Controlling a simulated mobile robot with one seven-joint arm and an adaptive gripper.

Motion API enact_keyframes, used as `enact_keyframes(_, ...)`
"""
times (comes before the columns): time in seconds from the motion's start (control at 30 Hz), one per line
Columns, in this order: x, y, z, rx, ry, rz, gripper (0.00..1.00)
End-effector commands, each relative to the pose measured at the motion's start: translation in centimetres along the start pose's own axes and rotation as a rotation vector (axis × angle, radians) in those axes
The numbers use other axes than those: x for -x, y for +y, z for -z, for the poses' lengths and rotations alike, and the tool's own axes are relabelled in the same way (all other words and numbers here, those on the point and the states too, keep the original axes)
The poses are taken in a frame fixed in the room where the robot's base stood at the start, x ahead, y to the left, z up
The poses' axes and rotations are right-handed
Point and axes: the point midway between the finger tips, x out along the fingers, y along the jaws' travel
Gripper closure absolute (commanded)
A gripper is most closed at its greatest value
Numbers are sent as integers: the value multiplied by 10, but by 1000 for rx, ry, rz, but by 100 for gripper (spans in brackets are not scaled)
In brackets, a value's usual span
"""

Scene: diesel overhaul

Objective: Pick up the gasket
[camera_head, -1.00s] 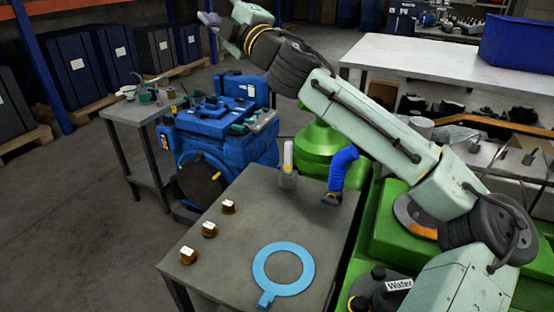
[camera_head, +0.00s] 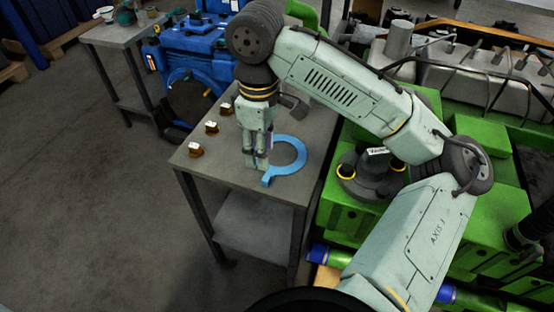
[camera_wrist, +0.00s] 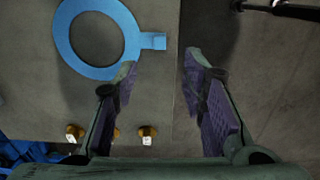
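The gasket is a flat light-blue ring with a short tab (camera_head: 301,159). It lies on the grey table (camera_head: 232,171), its tab toward the near edge. In the wrist view the gasket (camera_wrist: 63,40) is at the upper left, its tab pointing right toward the space past my fingertips. My gripper (camera_head: 257,166) points down beside the ring, close to the tab. In the wrist view my gripper (camera_wrist: 161,62) is open, with nothing between its purple-padded fingers. Its height above the table is hard to tell.
Several small brass pieces with white tops, one of them here (camera_head: 195,149), stand along the table's left side. A green engine block (camera_head: 345,212) with a black-capped part (camera_head: 370,182) stands right of the table. A blue engine (camera_head: 190,55) is behind. Floor at left is clear.

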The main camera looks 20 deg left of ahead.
Motion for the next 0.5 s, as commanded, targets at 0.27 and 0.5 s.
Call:
enact_keyframes(0.27, -34, 0, 0, -1, 3, -1, 62)
enact_keyframes(0.5, -62, -1, -5, -3, 2, 0, 62)
